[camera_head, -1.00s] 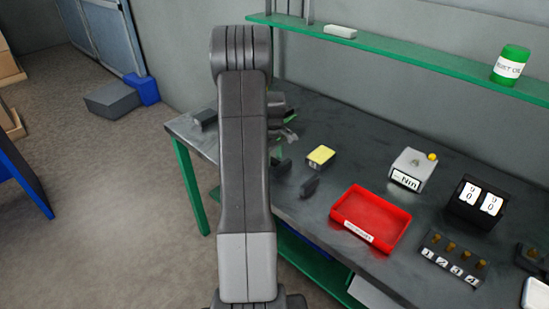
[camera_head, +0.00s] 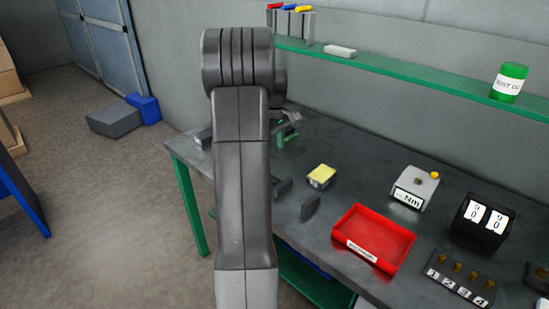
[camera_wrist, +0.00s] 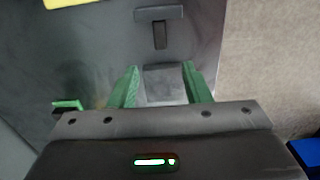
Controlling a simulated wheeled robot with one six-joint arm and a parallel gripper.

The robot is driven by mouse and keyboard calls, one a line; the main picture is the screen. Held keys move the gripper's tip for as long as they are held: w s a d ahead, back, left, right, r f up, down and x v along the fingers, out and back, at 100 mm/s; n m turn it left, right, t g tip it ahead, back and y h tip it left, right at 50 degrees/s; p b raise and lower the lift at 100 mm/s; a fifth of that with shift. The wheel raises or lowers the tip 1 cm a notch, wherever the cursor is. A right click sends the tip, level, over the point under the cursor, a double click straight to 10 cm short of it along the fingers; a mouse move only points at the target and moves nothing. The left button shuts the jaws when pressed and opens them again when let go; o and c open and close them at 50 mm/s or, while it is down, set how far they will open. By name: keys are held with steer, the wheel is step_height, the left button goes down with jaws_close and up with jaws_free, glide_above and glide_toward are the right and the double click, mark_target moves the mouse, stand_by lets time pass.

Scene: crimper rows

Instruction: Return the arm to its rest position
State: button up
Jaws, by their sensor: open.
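My arm rises through the middle of the head view and bends over at the top. My gripper is mostly hidden behind it there, above the far left part of the workbench (camera_head: 345,165). In the wrist view my gripper (camera_wrist: 160,82) has its two green fingers apart over the dark benchtop (camera_wrist: 100,45). A grey block (camera_wrist: 163,85) shows between the fingers; I cannot tell its height relative to them, and no finger visibly grips it. A dark T-shaped piece (camera_wrist: 160,30) lies beyond the fingertips.
The bench holds a yellow-topped block (camera_head: 321,176), a red tray (camera_head: 374,238), a grey Nm box (camera_head: 415,188), a black counter (camera_head: 484,224) and a numbered peg rack (camera_head: 460,277). A green shelf (camera_head: 420,77) runs above.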

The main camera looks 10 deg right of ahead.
mark_target(278, 181)
steer(key=shift+r, duration=0.4)
steer(key=shift+f, duration=0.1)
step_height(278, 181, down, 14)
steer(key=shift+s+r+p, duration=0.1)
steer(key=shift+r+p, duration=0.1)
steer(key=shift+p, duration=0.75)
steer(key=shift+s+d, duration=0.6)
steer(key=shift+r, duration=0.1)
